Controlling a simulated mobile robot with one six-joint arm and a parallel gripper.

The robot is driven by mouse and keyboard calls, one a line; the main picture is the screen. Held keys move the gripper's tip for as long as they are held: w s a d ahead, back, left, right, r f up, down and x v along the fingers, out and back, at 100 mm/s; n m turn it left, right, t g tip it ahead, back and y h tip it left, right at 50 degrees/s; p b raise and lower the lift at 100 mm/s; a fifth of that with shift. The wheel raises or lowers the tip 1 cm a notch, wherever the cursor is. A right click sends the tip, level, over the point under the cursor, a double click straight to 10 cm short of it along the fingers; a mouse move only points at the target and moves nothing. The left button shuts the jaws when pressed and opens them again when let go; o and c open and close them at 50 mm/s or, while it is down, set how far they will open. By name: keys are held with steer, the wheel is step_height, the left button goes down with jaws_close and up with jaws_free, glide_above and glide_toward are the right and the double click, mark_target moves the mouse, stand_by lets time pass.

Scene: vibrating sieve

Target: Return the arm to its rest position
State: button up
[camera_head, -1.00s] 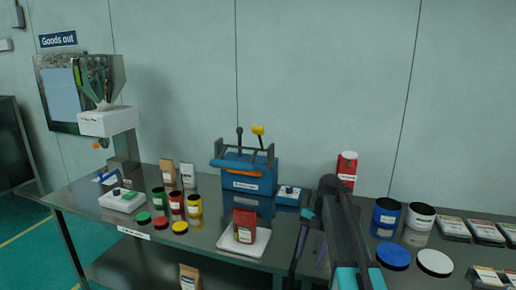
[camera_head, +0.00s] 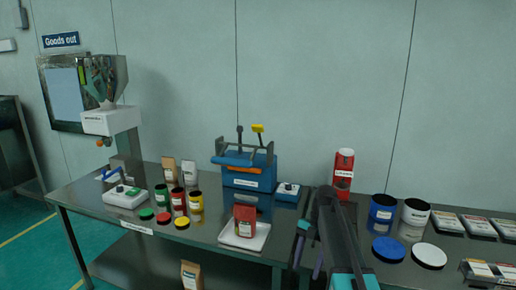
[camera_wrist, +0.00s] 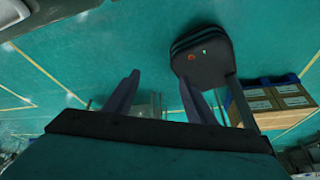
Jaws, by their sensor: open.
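My arm (camera_head: 340,235) is folded in front of the bench at the lower middle of the head view. My gripper (camera_head: 307,266) hangs beside it, with its two dark purple fingers pointing down near the bench's front edge. In the wrist view my gripper (camera_wrist: 157,88) has its fingers spread apart with nothing between them. Green floor shows beyond the fingertips.
The steel bench (camera_head: 100,208) carries a blue sieve machine (camera_head: 250,182), a red pouch (camera_head: 245,222) on a white scale (camera_head: 244,243), small jars, a red bottle (camera_head: 343,175) and tubs (camera_head: 382,212). Boxes (camera_wrist: 275,103) stand on a blue pallet.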

steer(key=s+a+f+m+g, duration=0.1)
steer(key=s+f+g, duration=0.1)
steer(key=s+f, duration=0.9)
steer(key=s+a+f+m+g, duration=0.2)
steer(key=s+f, duration=0.5)
steer(key=f, duration=0.7)
steer(key=s+d+f+m+t+h, duration=0.1)
steer(key=s+f+m, duration=0.7)
steer(key=s+m, duration=0.2)
steer(key=s+d+f+m+t+h, duration=0.1)
steer(key=s+d+f+m, duration=0.1)
steer(key=s+f+m, duration=0.6)
steer(key=shift+s+d+f+m+h, duration=0.15)
steer(key=shift+s+f+m+h, duration=0.25)
steer(key=shift+s+m, duration=2.3)
steer(key=shift+w+m, duration=0.8)
steer(key=shift+w, duration=0.1)
